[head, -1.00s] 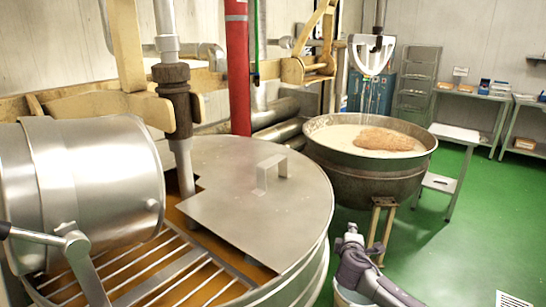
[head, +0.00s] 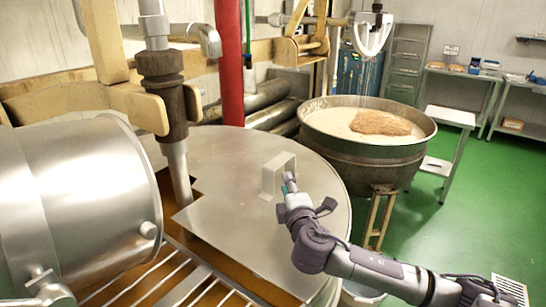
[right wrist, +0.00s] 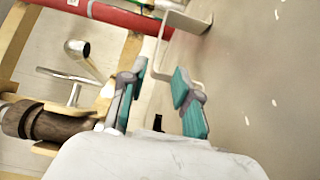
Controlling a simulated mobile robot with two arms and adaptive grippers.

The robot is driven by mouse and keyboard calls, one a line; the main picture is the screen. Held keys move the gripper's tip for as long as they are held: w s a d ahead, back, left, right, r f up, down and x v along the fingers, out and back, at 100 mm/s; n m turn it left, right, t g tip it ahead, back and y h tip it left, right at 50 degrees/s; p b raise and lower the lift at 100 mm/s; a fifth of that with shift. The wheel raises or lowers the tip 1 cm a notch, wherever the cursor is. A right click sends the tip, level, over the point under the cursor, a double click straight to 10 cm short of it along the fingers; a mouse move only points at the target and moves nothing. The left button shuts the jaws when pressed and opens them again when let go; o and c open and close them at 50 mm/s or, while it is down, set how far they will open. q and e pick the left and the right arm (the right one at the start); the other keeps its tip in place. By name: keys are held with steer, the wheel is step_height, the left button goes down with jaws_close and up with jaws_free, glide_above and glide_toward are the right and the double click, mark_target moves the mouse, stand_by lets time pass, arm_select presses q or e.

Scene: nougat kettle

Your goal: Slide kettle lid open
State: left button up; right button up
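The flat metal kettle lid (head: 232,205) lies on the round kettle and covers most of its top. Its raised bracket handle (head: 271,174) stands on the lid. At the front left the kettle is uncovered, with a metal grate (head: 165,280) over brown content. My right gripper (head: 289,184) is at the handle's right side, just above the lid. In the right wrist view its teal-padded fingers (right wrist: 160,78) are apart. The handle (right wrist: 160,45) lies ahead of and partly between the fingertips; contact is not clear. My left gripper is not in view.
A steel drum (head: 80,200) stands at the left. A brown-collared vertical shaft (head: 163,85) rises through the lid's notch. A red pipe (head: 230,60) runs behind. A second kettle (head: 365,155) with pale content stands behind right. Green floor (head: 480,215) is open at the right.

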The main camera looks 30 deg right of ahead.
steer(key=p, duration=0.2)
glide_toward(280, 160)
steer(key=x, duration=0.3)
steer(key=shift+d+r, duration=0.1)
steer(key=x, duration=0.3)
steer(key=shift+w+p, duration=0.3)
steer(key=shift+f+x, duration=0.2)
steer(key=shift+x, duration=0.9)
steer(key=shift+w+d, duration=0.15)
steer(key=shift+w, duration=0.15)
steer(key=shift+w+d+p, duration=0.1)
steer(key=shift+w+p, duration=0.1)
steer(key=shift+p, duration=0.1)
steer(key=shift+w+f, duration=0.1)
steer(key=shift+w, duration=0.1)
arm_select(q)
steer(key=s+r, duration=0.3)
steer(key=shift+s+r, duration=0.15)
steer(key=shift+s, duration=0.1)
arm_select(e)
jaws_close()
